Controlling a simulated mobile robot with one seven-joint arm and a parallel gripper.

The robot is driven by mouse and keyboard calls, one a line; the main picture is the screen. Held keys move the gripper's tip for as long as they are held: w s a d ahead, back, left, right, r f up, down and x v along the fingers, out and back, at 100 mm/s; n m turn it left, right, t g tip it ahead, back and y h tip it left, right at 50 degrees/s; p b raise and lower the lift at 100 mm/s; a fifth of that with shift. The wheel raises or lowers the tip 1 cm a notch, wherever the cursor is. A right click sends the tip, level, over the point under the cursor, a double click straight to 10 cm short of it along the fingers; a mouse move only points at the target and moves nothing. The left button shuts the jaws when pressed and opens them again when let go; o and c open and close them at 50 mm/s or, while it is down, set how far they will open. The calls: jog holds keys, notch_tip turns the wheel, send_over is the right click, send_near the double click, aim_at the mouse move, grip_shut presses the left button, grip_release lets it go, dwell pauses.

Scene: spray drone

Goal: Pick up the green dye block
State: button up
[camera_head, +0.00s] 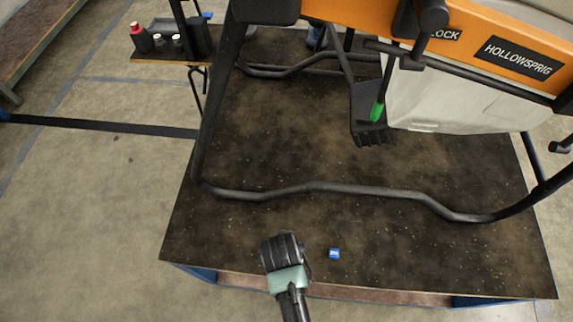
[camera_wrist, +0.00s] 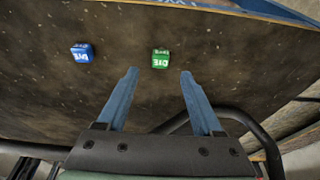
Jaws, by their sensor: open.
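The green dye block (camera_wrist: 160,58) lies on the dark tabletop (camera_wrist: 235,60). In the wrist view it shows just beyond my gripper's (camera_wrist: 159,75) fingertips, roughly centred between them. The two blue fingers are apart with nothing between them. In the head view my gripper (camera_head: 285,250) is over the near edge of the table, and its fingertips are hidden. The green block does not show in the head view; my gripper probably covers it.
A blue dye block (camera_wrist: 82,52) lies left of the green one in the wrist view; it also shows in the head view (camera_head: 334,253). The drone's black tubular frame (camera_head: 330,187) stands behind. A side shelf with bottles (camera_head: 142,38) is at the back left.

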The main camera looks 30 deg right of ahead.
jog(key=shift+b+x, duration=0.4)
jog(key=shift+x, duration=2.3)
grip_shut()
